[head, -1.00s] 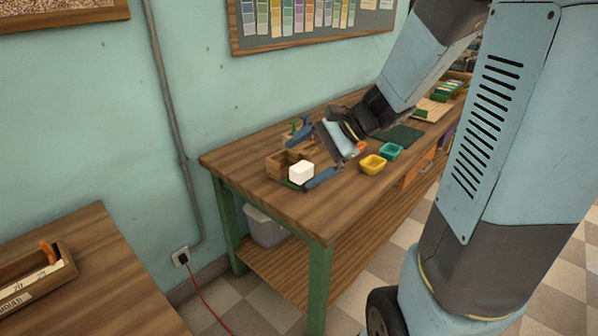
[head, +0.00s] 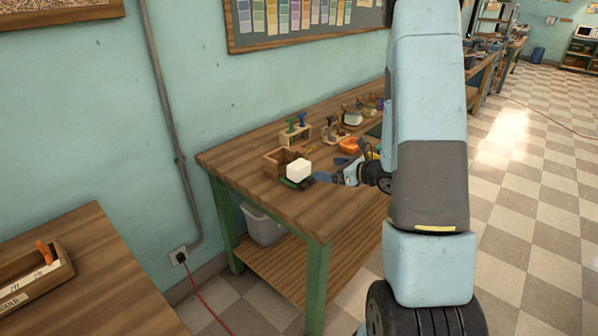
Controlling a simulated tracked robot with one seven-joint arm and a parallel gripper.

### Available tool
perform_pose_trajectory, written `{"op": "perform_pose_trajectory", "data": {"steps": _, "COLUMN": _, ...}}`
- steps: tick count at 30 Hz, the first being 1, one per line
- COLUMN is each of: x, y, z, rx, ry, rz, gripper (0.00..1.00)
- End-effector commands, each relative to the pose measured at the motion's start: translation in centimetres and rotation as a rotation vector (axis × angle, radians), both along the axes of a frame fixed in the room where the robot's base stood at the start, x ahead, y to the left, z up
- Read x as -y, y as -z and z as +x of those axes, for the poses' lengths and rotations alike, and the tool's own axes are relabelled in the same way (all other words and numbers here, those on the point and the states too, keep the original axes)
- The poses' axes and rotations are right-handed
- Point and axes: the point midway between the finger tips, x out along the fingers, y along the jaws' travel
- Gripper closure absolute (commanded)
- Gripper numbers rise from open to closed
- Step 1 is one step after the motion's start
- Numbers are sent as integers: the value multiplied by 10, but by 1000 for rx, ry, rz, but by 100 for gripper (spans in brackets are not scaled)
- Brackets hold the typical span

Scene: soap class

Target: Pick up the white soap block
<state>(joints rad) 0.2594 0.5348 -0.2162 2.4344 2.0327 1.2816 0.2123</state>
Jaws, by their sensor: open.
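The white soap block (head: 299,170) sits on a dark green base (head: 297,184) near the front left end of the workbench (head: 250,160). My gripper (head: 325,169) is to the right of the block, low over the bench, with its blue fingers open and pointing left towards it. The nearer finger ends close to the block's right side. I cannot tell whether it touches the green base. Nothing shows between the fingers.
A wooden box (head: 274,164) stands just behind the block. A wooden rack with green and blue stamps (head: 296,131) is farther back. An orange tray (head: 349,146) lies beyond my gripper. My arm hides the bench's right part. The bench's front left corner is clear.

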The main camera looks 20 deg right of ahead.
Motion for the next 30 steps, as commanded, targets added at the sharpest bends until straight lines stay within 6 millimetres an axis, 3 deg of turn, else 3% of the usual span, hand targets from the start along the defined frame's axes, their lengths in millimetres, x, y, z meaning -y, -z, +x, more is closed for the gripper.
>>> {"op": "perform_pose_trajectory", "data": {"steps": 5, "x": -1, "y": 8, "z": 11, "rx": -7, "ry": 21, "rz": 8, "gripper": 0}}
{"op": "perform_pose_trajectory", "data": {"steps": 18, "x": -37, "y": 28, "z": 64, "rx": -5, "ry": 22, "rz": 7, "gripper": 0}}
{"op": "perform_pose_trajectory", "data": {"steps": 30, "x": -49, "y": 37, "z": 84, "rx": -6, "ry": 19, "rz": 7, "gripper": 0}}
